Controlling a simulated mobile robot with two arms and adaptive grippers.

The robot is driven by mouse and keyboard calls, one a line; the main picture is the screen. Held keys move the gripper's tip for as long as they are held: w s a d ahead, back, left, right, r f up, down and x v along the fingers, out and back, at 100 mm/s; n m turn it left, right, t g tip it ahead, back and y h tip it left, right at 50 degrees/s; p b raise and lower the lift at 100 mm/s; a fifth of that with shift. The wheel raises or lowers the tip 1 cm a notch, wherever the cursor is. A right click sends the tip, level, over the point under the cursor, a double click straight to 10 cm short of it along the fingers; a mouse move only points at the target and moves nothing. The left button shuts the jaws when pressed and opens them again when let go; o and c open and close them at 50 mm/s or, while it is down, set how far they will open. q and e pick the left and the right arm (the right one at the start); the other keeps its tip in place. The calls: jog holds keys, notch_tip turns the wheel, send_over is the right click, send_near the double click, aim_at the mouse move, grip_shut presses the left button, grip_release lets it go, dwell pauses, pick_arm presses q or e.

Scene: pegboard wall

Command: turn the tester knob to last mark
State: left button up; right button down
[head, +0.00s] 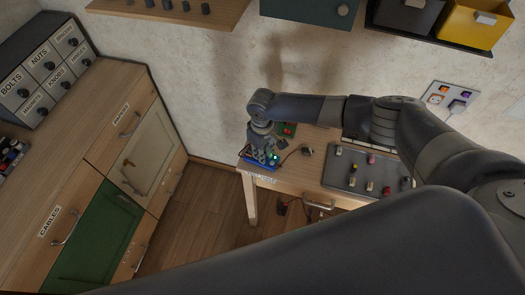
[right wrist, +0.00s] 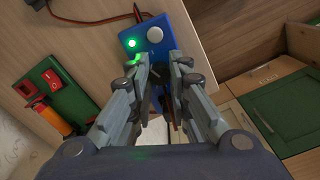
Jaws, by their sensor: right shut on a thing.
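The tester is a blue box (head: 259,165) at the left end of the wooden table, with a lit green lamp (head: 274,158). In the right wrist view the blue tester (right wrist: 178,28) shows the green lamp (right wrist: 133,43) and a pale round button (right wrist: 155,34). My right gripper (head: 262,149) points down onto the tester. In the wrist view its fingers (right wrist: 164,75) are shut on the tester knob, which they mostly hide. The knob's pointer and the marks cannot be read. My left gripper is not in view.
A green board with red parts (head: 289,129) lies beside the tester; in the wrist view it carries an orange cylinder (right wrist: 53,117). A dark panel with several coloured knobs (head: 345,178) lies to the right. Labelled wooden cabinets (head: 100,160) stand at left, with open floor between.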

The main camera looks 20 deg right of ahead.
jog(key=shift+m+p, duration=0.45)
jog(key=shift+m, duration=0.15)
jog(key=c, duration=1.4)
grip_release()
jog(key=shift+c, duration=0.2)
jog(key=shift+r, duration=0.1)
notch_tip(320, 180, up, 12)
